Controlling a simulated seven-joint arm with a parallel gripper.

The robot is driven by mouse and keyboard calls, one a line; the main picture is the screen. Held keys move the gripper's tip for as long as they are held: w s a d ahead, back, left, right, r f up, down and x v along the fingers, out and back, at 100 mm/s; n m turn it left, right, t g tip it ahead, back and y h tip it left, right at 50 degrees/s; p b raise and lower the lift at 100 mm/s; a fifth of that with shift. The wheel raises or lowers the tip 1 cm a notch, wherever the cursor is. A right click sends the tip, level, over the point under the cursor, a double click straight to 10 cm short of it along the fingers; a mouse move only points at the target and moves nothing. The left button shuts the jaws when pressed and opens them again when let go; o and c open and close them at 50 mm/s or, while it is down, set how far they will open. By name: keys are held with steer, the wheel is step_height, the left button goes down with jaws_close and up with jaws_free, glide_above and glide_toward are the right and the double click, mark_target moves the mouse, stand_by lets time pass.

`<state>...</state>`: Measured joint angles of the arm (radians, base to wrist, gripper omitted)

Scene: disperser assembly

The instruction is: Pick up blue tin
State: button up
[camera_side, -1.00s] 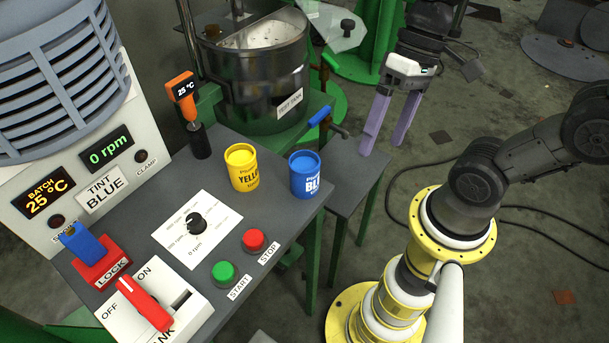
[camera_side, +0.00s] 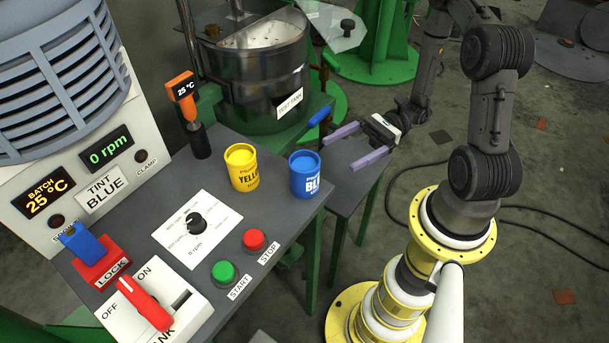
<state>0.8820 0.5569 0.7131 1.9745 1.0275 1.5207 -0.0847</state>
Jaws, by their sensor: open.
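The blue tin (camera_side: 304,176) stands upright near the right edge of the grey bench top, with white lettering on its side. My gripper (camera_side: 336,149) is open and empty, to the right of the tin and a short way from it in the picture. Its two purple fingers lie roughly level and point left toward the tin. The tin is not between the fingertips, and nothing hides it.
A yellow tin (camera_side: 241,168) stands just left of the blue one. A steel tank (camera_side: 255,75) with a blue-handled valve (camera_side: 320,117) is behind. Green START (camera_side: 223,273) and red STOP (camera_side: 253,240) buttons are in front. A lower grey table (camera_side: 345,190) lies under my gripper.

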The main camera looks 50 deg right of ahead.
glide_toward(294, 178)
steer(key=x, duration=0.4)
steer(key=shift+w+a+f, duration=0.1)
steer(key=shift+w+f, duration=0.05)
steer(key=shift+f+x, duration=0.25)
steer(key=shift+x, duration=1.1)
steer(key=shift+f+x, duration=0.2)
steer(key=shift+x, duration=1.15)
steer(key=shift+c, duration=0.3)
jaws_close()
steer(key=shift+w, duration=0.1)
steer(key=shift+r, duration=0.25)
steer(key=shift+r, duration=1.4)
steer(key=s+d+r, duration=0.5)
steer(key=s+r, duration=0.4)
steer(key=s, duration=0.4)
steer(key=shift+r, duration=0.3)
